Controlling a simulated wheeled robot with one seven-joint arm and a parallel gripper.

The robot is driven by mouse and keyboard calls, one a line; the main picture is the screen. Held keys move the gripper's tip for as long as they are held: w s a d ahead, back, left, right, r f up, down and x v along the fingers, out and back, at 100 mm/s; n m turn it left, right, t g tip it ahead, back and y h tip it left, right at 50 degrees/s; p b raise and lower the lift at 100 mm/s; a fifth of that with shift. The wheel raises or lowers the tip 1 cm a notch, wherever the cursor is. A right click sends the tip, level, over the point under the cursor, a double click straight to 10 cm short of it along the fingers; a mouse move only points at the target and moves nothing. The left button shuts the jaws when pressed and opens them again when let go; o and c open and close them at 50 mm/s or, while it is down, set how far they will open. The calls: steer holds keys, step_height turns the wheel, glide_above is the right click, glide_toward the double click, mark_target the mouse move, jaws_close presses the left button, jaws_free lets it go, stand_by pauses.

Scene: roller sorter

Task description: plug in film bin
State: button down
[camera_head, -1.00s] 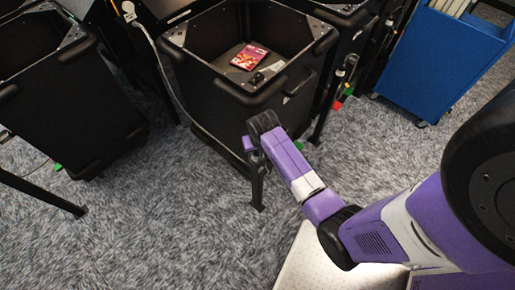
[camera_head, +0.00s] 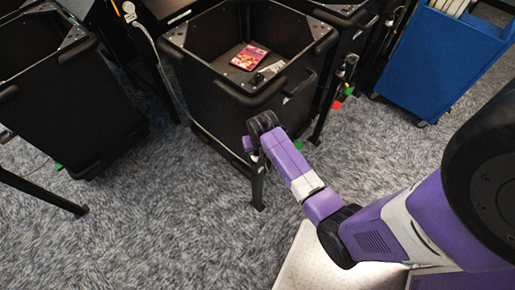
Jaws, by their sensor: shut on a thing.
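A small dark item and a pale item lie near the case. My gripper (camera_head: 252,150) is at the bin's lower front, beside a thin black upright leg (camera_head: 257,188). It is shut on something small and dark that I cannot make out. A pale cable (camera_head: 148,35) with a round white end hangs at the bin's left rear. I cannot see a plug or socket clearly.
Another black bin (camera_head: 75,107) stands at the left, with a black leg bar below it. A blue cart (camera_head: 440,60) stands at the upper right. Small red and green tags (camera_head: 337,105) hang right of the middle bin. Grey carpet in front is clear.

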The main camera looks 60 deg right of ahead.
steer(key=shift+f, duration=0.4)
stand_by(0.5)
steer(key=c, duration=0.9)
jaws_free()
steer(key=shift+o, duration=0.2)
steer(key=v, duration=0.7)
steer(key=shift+r, duration=0.4)
steer(key=shift+s, duration=0.1)
